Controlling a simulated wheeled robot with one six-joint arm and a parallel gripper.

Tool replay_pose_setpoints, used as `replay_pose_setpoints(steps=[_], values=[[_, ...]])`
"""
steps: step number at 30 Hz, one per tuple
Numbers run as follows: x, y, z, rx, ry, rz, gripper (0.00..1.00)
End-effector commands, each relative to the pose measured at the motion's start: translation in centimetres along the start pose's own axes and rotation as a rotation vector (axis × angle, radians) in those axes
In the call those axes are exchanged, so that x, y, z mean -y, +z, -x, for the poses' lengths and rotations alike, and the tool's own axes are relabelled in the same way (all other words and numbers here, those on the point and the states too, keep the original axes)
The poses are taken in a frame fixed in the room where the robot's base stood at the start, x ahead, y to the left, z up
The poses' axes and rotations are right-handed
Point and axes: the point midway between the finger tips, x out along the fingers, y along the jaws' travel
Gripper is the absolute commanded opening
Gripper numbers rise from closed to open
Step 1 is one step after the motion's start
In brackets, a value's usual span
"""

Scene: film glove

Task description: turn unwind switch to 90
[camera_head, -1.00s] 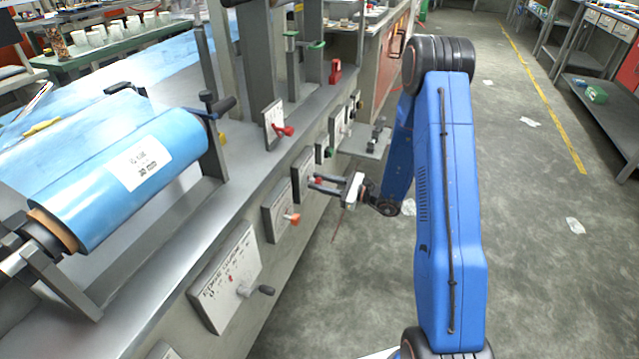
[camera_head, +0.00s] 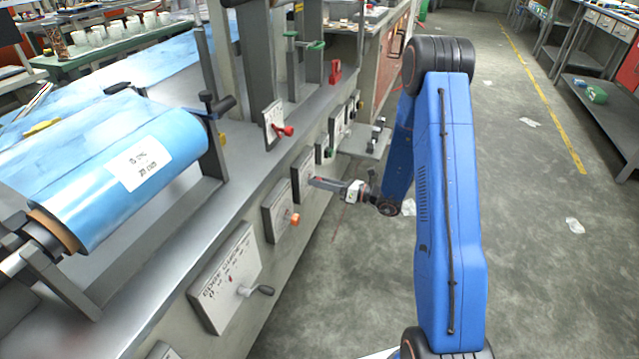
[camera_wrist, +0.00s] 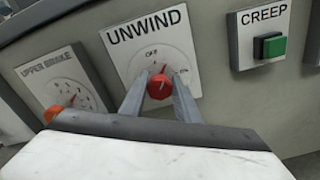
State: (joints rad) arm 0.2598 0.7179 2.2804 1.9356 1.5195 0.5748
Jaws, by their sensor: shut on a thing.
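The unwind switch is a red knob (camera_wrist: 160,87) on a white plate marked UNWIND (camera_wrist: 147,35), with small OFF and ON marks around it. A small mark above the knob points up and slightly right; its exact angle is hard to read. My gripper (camera_wrist: 159,95) has one finger on each side of the knob and is shut on it. In the head view my gripper (camera_head: 312,182) reaches left from the arm to the machine's side, its fingers seen nearly edge-on. The knob is hidden there behind the fingers; the edge of its grey box (camera_head: 302,163) shows.
The upper brake panel (camera_wrist: 52,75) with an orange knob (camera_head: 295,219) sits left of the switch. The creep panel with a green button (camera_wrist: 271,46) is to its right. The floor (camera_head: 540,220) at right is mostly clear.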

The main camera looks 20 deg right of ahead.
Motion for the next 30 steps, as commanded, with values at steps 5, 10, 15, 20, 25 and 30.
replay_pose_setpoints(steps=[5,10,15,20,25,30], values=[[0.11,-0.01,0.05,0.000,-0.001,-0.166,0.07],[0.18,-0.02,0.05,0.000,-0.001,-0.327,0.07],[0.24,-0.04,0.05,0.000,-0.001,-0.487,0.07],[0.30,-0.07,0.06,0.001,-0.002,-0.625,0.07],[0.34,-0.10,0.06,0.001,-0.002,-0.748,0.07],[0.38,-0.12,0.07,0.001,-0.002,-0.837,0.07]])
